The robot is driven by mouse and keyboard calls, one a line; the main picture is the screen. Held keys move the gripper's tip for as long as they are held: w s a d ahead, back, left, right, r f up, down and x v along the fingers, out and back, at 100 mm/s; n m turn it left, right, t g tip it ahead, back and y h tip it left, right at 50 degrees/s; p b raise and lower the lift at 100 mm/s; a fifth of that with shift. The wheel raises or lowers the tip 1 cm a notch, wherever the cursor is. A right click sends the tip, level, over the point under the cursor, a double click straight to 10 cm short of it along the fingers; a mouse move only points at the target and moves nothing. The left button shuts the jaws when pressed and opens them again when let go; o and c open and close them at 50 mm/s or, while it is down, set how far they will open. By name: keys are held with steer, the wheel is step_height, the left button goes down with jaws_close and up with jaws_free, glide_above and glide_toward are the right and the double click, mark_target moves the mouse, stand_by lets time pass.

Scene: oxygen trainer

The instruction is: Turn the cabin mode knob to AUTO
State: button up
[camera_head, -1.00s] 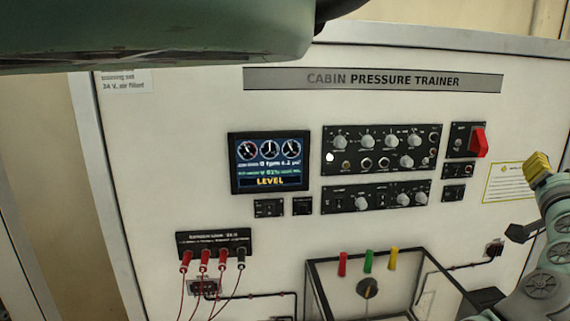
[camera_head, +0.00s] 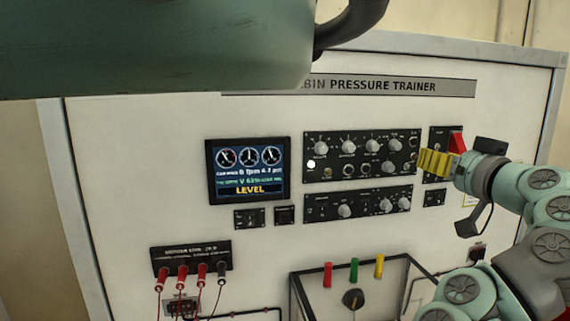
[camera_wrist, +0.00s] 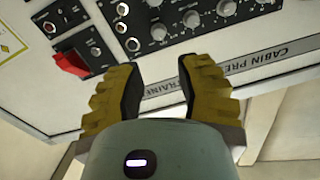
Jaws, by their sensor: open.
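The upper black control panel (camera_head: 330,173) carries several grey knobs, with a row along its top and one lower right knob (camera_head: 387,167). The lower panel (camera_head: 320,212) has more grey knobs, one being its middle knob (camera_head: 344,211). The labels are too small to read, so I cannot tell which is the cabin mode knob. My gripper (camera_head: 424,163) has yellow ribbed fingers and is in front of the upper panel's right edge. In the wrist view, which is upside down, my gripper (camera_wrist: 157,70) is open and empty, its fingers apart, with knobs beyond them.
A red switch (camera_head: 456,141) is close behind my gripper; it also shows in the wrist view (camera_wrist: 72,64). A screen (camera_head: 248,170) reads LEVEL. Red and black plugs with cables (camera_head: 182,274) are at lower left. A framed box (camera_head: 300,285) with coloured levers protrudes below the panels.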

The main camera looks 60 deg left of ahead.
mark_target(399, 147)
steer(key=p+x, duration=0.4)
steer(key=x, duration=0.1)
steer(key=p+x, duration=0.3)
steer(key=x, duration=0.2)
steer(key=shift+w+a+r+p, duration=0.2)
steer(key=shift+w+a+p, duration=0.05)
steer(key=shift+a+p, duration=0.1)
steer(key=shift+w+a+f+p, duration=0.15)
steer(key=shift+w+a+p, duration=0.1)
steer(key=shift+a+p, duration=0.2)
steer(key=shift+o, duration=0.3)
jaws_close()
